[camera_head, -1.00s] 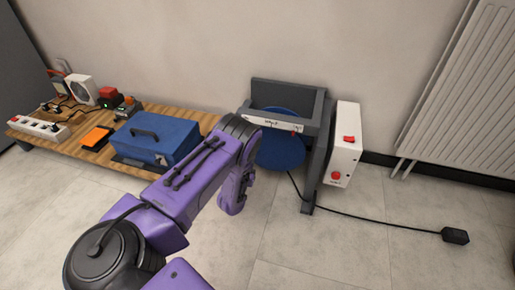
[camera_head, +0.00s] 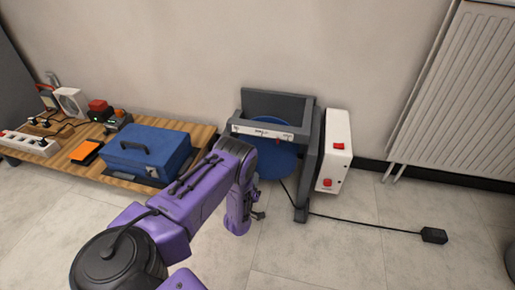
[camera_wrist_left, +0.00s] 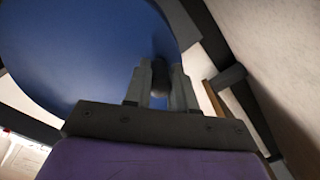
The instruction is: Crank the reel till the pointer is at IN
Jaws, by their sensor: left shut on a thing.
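The reel is a blue disc (camera_head: 275,163) in a dark grey frame (camera_head: 310,165) by the wall. A white scale strip (camera_head: 268,131) runs along its front bar; its lettering and pointer are too small to read. My purple left arm covers the disc's left part. My left gripper (camera_head: 257,214) is low at the disc's near left side, mostly hidden by its wrist. In the left wrist view, its fingers (camera_wrist_left: 161,88) are shut on a dark crank knob (camera_wrist_left: 160,78) in front of the blue disc. My right gripper is not in view.
A white box (camera_head: 334,150) with red switches is on the frame's right side. A black cable runs across the floor to a small black block (camera_head: 433,235). At left, a low wooden bench (camera_head: 203,135) holds a blue toolbox (camera_head: 148,152). A radiator (camera_head: 452,95) stands right.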

